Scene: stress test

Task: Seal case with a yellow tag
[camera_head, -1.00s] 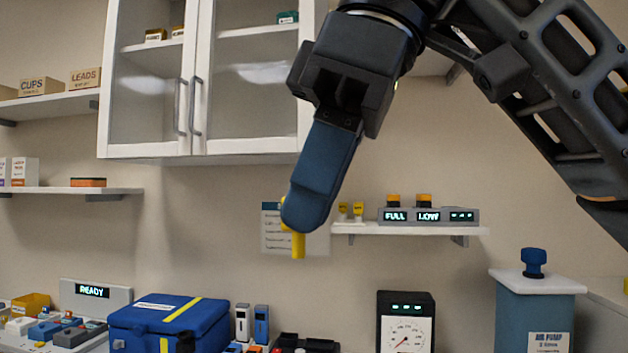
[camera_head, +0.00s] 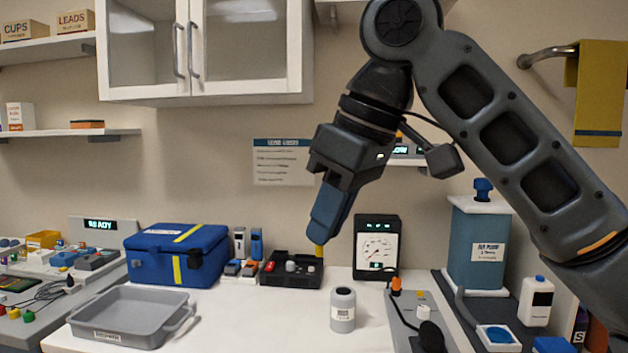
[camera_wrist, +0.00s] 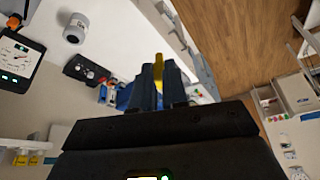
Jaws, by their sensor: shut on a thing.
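My gripper (camera_head: 326,230) is shut on a yellow tag (camera_head: 319,250), whose end sticks out below the fingertips. In the wrist view the tag (camera_wrist: 158,68) stands up between the dark blue fingers (camera_wrist: 160,85). The blue case (camera_head: 160,270) with yellow stripes sits closed on the white bench, to the left of my gripper. A dark latch part shows on its front; its detail is too small to tell. The tag appears in front of or above the black tray (camera_head: 292,281), apart from the case. Two other yellow tags (camera_wrist: 28,160) show on the wall shelf in the wrist view.
A grey tray (camera_head: 130,312) lies at the bench's front left. A grey jar (camera_head: 343,312) and a gauge box (camera_head: 377,246) stand right of the middle. The air pump (camera_head: 477,250) stands further right. A wall cabinet (camera_head: 205,55) hangs above. Bench space before the case is partly clear.

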